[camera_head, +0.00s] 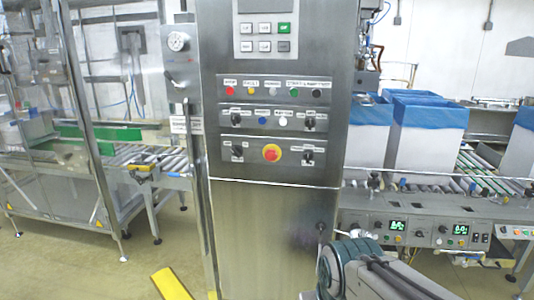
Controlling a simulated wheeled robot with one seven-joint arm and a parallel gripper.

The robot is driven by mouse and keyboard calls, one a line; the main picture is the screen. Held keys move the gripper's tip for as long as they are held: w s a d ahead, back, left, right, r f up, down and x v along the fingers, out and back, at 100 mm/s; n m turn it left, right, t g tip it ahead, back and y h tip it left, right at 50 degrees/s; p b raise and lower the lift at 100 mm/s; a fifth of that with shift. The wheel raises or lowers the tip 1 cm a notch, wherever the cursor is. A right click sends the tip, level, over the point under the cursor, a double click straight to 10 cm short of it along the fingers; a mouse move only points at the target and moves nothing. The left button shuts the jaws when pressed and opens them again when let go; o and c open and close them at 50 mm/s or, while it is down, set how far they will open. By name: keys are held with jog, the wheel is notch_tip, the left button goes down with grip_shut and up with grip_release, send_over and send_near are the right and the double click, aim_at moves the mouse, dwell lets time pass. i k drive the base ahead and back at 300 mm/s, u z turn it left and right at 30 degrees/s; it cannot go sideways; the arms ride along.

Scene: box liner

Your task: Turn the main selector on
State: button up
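The steel control cabinet (275,215) stands upright in front of me. Its panel has a row of coloured buttons, then a middle row with black rotary selectors at left (237,120) and right (308,123). Part of my arm shows low right of the cabinet; my gripper is not in view.
A roller conveyor (150,163) with a steel frame is on the left. On the right, white boxes with blue liners (413,135) stand on a conveyor above another control panel (425,232). A yellow strip (171,284) lies low in front. The floor left of it is clear.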

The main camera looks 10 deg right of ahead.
aim_at(237, 151)
jog(key=k, duration=0.65)
jog(key=z, duration=0.5)
jog(key=i, duration=1.35)
jog(key=u, duration=0.6)
